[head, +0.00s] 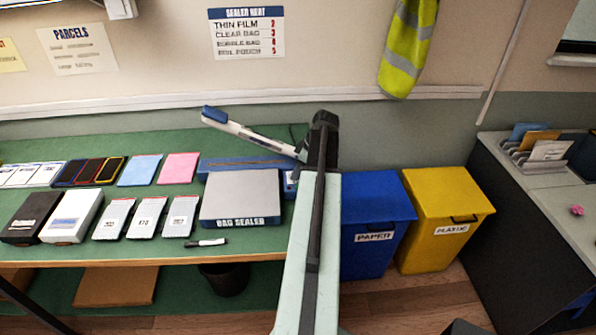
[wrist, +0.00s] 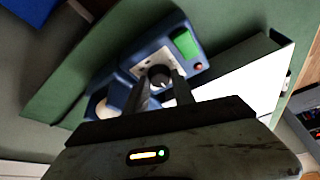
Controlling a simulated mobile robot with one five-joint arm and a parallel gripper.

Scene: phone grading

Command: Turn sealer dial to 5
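The bag sealer (head: 240,208) stands at the right end of the green table, its white lever arm (head: 250,134) raised. My arm hides most of its control end in the head view. In the wrist view the blue control housing (wrist: 128,62) carries a black dial (wrist: 158,74) on a white face, a green display (wrist: 186,43) and a red button (wrist: 199,66). I cannot read the dial's setting. My gripper (wrist: 160,82) is at the dial with one finger on each side. The fingers look apart, with the knob between their tips; contact is unclear.
A sealer heat chart (head: 248,34) hangs on the wall. Phones, boxes and a marker (head: 206,242) lie left of and before the sealer. A blue paper bin (head: 372,210) and a yellow bin (head: 440,205) stand right of the table.

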